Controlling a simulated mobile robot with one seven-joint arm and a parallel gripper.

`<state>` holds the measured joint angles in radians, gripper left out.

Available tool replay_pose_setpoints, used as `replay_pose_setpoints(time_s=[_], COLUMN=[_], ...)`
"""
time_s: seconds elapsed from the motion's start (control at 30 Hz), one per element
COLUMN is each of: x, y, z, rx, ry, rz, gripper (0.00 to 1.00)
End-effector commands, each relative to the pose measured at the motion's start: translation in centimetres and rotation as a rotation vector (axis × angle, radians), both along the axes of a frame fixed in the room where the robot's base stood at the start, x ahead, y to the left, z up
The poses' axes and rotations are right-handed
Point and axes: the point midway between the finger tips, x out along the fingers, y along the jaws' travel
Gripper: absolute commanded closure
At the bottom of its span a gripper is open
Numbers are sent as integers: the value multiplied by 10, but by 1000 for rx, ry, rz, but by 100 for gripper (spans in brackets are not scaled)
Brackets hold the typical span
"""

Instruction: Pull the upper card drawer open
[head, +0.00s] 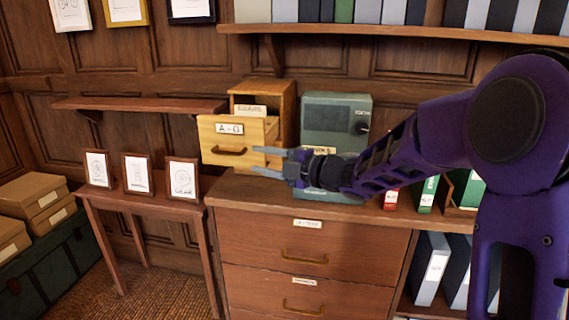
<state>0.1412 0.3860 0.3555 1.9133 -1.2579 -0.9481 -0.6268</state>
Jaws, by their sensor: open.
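A small light-wood card cabinet (289,104) stands on the dresser top in the head view. Its drawer (203,136), labelled A - G, juts well out toward the left front, and cards with a lettered divider (250,111) show inside. The drawer has a dark bar handle (228,152) on its front. My gripper (256,161) is open and empty, its fingers pointing left. In the picture it overlaps the drawer's right side, to the right of the handle; contact cannot be told. Any lower card drawer is hidden.
A grey-green metal box (335,112) stands right behind my gripper. The wooden dresser (308,242) has closed drawers below. Binders (428,193) stand at right. Framed pictures (138,174) stand on a side table at left. A wall shelf (140,104) is behind.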

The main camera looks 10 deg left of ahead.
Motion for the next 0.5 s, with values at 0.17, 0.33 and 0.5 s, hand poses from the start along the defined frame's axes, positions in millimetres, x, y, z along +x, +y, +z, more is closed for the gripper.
replay_pose_setpoints(time_s=[0.17,0.33,0.5], x=[-17,-26,-29], y=[-35,-52,-57], z=[4,5,5], rx=[-1,-1,0], ry=[0,-1,0], rz=[-3,-1,0], gripper=[55,55,55])
